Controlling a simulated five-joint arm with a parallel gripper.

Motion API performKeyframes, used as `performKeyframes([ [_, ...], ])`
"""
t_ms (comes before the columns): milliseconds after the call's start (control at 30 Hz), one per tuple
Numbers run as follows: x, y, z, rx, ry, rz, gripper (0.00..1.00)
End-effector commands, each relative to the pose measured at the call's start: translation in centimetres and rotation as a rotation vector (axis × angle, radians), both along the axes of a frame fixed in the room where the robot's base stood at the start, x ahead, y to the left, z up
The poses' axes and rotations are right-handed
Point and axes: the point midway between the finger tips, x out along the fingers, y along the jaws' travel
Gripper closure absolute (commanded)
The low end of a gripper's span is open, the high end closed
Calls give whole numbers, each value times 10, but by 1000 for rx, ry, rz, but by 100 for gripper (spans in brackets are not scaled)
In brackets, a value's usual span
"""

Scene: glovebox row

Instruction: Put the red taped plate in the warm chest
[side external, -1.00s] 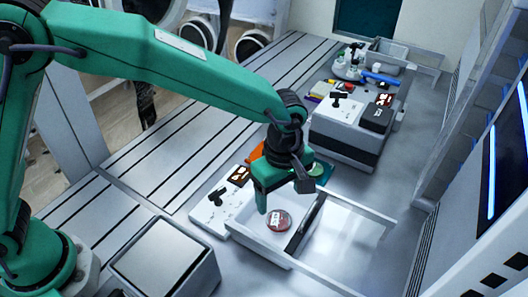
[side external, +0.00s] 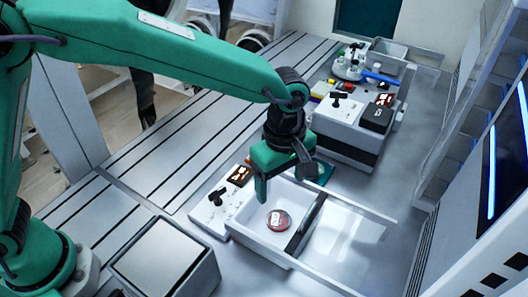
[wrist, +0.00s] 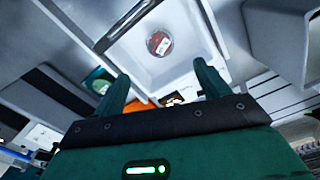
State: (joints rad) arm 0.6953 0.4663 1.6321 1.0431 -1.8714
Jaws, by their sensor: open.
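The red taped plate (side external: 279,220), a round red dish with a pale label, lies flat in the open white drawer (side external: 262,245) of the near chest (side external: 208,212). It also shows in the wrist view (wrist: 159,44), resting on the drawer floor. My gripper (side external: 287,182) is open and empty, above the drawer and apart from the plate. In the wrist view its two fingers (wrist: 161,70) are spread with nothing between them. The near chest has a dark panel with an orange-brown picture; I cannot read it.
A second chest (side external: 345,138) with a dark box on top stands farther back, carrying another picture panel. A grey box (side external: 165,258) stands at the front left. The slotted bench on the left is clear.

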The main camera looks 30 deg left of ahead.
Motion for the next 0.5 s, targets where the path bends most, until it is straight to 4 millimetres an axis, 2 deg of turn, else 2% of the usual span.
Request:
performKeyframes([
  [133, 1, 8, 7, -7, -9, -18, 25],
  [267, 3, 25, 20, -19, -27, -64, 25],
  [500, 1, 81, 59, -44, -92, -223, 25],
])
